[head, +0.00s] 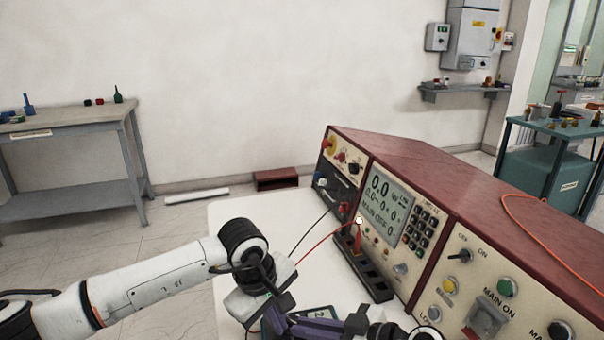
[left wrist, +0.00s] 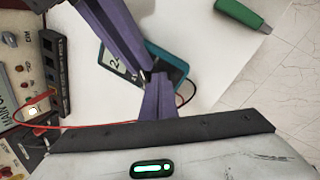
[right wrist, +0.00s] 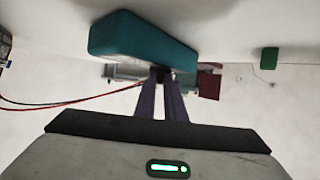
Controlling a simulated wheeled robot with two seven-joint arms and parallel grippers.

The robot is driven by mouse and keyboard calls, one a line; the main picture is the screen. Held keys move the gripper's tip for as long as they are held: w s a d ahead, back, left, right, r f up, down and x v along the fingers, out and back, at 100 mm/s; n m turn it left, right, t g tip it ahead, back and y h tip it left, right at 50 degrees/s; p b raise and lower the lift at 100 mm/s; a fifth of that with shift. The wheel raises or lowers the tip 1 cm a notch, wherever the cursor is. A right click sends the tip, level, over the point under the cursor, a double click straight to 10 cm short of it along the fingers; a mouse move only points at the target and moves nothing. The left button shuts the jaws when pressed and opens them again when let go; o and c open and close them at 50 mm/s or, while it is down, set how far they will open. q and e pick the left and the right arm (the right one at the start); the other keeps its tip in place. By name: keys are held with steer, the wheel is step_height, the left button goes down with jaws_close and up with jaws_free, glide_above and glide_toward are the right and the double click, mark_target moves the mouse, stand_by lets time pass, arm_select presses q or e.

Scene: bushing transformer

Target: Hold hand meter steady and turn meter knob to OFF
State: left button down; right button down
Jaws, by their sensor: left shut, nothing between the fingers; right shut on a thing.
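The teal hand meter (head: 326,312) lies on the white table, mostly hidden behind my grippers in the head view. In the left wrist view the meter (left wrist: 173,62) shows part of its lit screen; its knob is hidden by fingers.
The bench transformer tester (head: 420,205) stands along the table's right side, with a dark socket strip (head: 365,268) in front. Red and black leads run across the table. A green object (left wrist: 243,14) lies near the table's edge. The white table (head: 240,210) is clear at the far left.

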arm_select(q)
steer(key=shift+s+d, duration=0.4)
steer(key=shift+d, duration=0.3)
steer(key=shift+s, duration=0.15)
steer(key=shift+s+a, duration=0.15)
steer(key=shift+s, duration=0.05)
steer(key=w+d+v, duration=0.1)
steer(key=v, duration=0.4)
steer(key=shift+a+r, duration=0.45)
steer(key=shift+r, duration=0.1)
steer(key=shift+w, duration=0.15)
steer(key=shift+w+a+f, duration=0.25)
steer(key=shift+a+f, duration=0.1)
steer(key=shift+f, duration=0.65)
steer(key=shift+w+a+f, duration=0.25)
steer(key=shift+a+f, duration=0.1)
steer(key=shift+f, duration=0.65)
steer(key=shift+w+a+f, duration=0.25)
steer(key=shift+a+f, duration=0.1)
steer(key=shift+f, duration=0.65)
